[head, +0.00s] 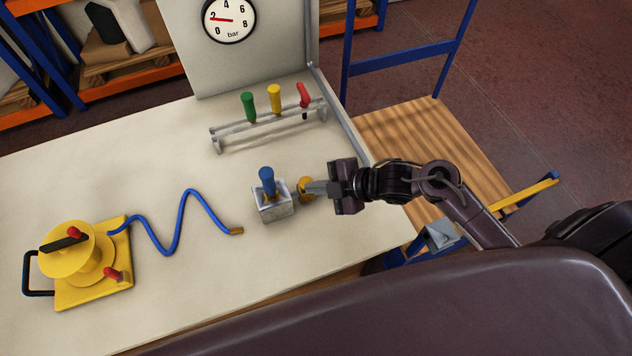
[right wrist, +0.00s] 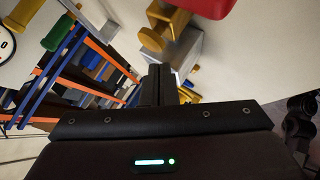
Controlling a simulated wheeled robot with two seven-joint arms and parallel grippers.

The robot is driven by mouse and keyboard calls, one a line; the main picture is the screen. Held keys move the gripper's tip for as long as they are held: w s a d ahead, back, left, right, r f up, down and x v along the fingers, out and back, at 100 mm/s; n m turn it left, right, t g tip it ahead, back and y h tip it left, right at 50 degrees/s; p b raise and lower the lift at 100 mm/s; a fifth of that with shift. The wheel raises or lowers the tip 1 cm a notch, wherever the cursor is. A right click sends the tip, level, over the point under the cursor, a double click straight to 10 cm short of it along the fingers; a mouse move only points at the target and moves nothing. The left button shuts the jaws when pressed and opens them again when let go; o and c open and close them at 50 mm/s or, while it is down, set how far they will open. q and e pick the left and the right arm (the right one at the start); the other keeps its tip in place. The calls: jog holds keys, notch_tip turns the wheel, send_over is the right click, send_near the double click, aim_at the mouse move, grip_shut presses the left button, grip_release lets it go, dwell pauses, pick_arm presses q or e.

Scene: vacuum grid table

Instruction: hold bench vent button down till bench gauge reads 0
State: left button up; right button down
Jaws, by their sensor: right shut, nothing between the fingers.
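The bench gauge (head: 230,20) is a round white dial on the upright panel. Its red needle points at about 2 bar. A grey metal block (head: 273,207) with a blue handle (head: 267,180) stands on the bench. A yellow knob (head: 305,185), which looks like the vent button, is on its right side. My right gripper (head: 316,187) is shut and empty, its fingertips at the yellow knob. I cannot tell whether they press it. In the right wrist view, the closed fingers (right wrist: 160,85) point toward grey and yellow parts. My left gripper is out of view.
A rack (head: 270,126) with green, yellow and red handles stands behind the block. A blue hose (head: 172,240) runs from a yellow pump-like unit (head: 85,270) at left. A wooden-topped cart (head: 440,135) stands right of the bench. The bench front centre is clear.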

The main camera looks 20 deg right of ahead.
jog(key=shift+w+d+f, duration=0.1)
jog(key=shift+w+f, duration=0.25)
jog(key=shift+f, duration=0.1)
